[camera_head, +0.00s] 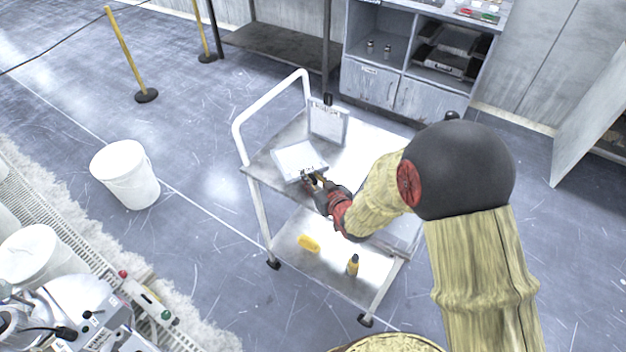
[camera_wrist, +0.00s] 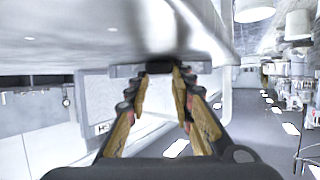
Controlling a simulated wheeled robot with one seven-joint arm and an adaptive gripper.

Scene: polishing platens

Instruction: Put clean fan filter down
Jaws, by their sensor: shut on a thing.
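My gripper (camera_head: 315,182) is shut on a pale, square, flat fan filter (camera_head: 299,160) at its near edge. The filter is over the left part of the cart's top shelf (camera_head: 262,166), tilted; I cannot tell whether it touches the shelf. In the wrist view, my fingers (camera_wrist: 160,72) close around a small dark tab at the filter's edge. A second framed panel (camera_head: 328,122) with a dark tab stands upright behind it on the same shelf.
The cart's white handle (camera_head: 240,128) rises at the left. The top shelf's right part is bare where my arm does not hide it. A yellow object (camera_head: 308,243) and a small bottle (camera_head: 352,265) are on the lower shelf. A white bucket (camera_head: 126,175) stands left.

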